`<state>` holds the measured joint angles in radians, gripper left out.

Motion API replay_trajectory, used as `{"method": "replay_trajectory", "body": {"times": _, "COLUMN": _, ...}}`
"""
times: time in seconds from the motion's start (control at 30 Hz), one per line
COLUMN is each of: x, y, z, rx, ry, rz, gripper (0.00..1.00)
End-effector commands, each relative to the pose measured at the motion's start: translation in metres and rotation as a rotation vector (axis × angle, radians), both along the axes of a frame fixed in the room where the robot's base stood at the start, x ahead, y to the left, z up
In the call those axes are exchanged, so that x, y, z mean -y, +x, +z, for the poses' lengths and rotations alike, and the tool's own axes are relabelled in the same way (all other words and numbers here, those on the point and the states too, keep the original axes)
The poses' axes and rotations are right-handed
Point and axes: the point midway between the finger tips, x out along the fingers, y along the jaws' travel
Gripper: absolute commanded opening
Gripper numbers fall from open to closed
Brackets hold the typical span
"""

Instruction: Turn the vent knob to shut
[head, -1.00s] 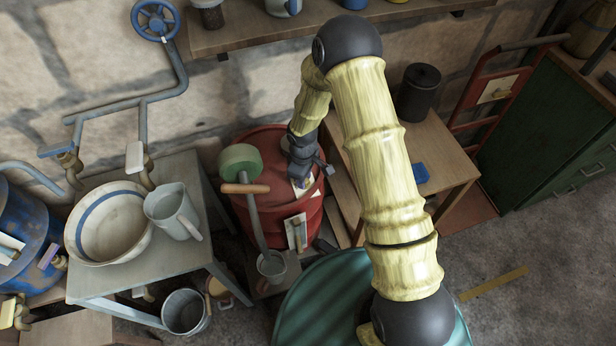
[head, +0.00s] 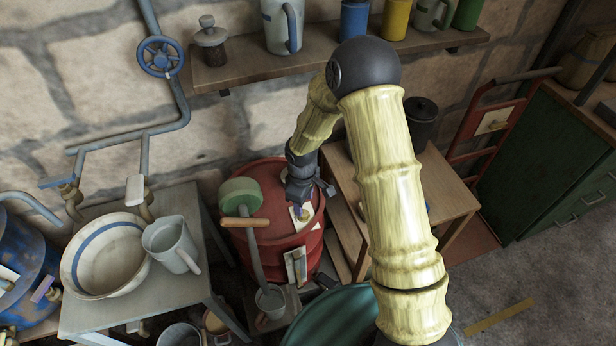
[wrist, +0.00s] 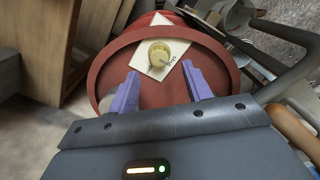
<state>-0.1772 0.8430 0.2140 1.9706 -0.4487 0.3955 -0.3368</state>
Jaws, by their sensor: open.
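The vent knob (wrist: 161,54) is a small round yellow-brass knob on a white label plate (wrist: 150,66) on the top of the red drum (head: 275,200). Lettering on the plate beside the knob is too small to read. In the head view the knob (head: 303,215) shows just below my gripper. My gripper (wrist: 159,85) is open, its two purple fingers apart and empty. In the wrist view the knob lies beyond the fingertips, roughly between their lines, and apart from them. In the head view my gripper (head: 299,203) is above the drum top.
A green-headed pump with a wooden handle (head: 245,222) stands at the drum's left side. A wooden table (head: 440,195) with a black canister (head: 421,122) is to the right. A grey table with a basin (head: 103,255) and jug (head: 170,243) is to the left.

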Motion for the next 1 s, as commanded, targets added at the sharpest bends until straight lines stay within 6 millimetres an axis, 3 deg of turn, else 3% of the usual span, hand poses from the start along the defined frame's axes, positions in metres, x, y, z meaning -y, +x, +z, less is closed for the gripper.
{"method": "replay_trajectory", "body": {"times": 0.5, "x": 0.001, "y": -0.001, "z": 0.102, "rx": 0.001, "ry": -0.002, "rz": 0.000, "gripper": 0.49}}
{"method": "replay_trajectory", "body": {"times": 0.7, "x": 0.001, "y": -0.002, "z": 0.118, "rx": -0.001, "ry": -0.003, "rz": 0.001, "gripper": 0.49}}
{"method": "replay_trajectory", "body": {"times": 1.0, "x": 0.001, "y": -0.002, "z": 0.119, "rx": -0.002, "ry": -0.002, "rz": 0.002, "gripper": 0.49}}
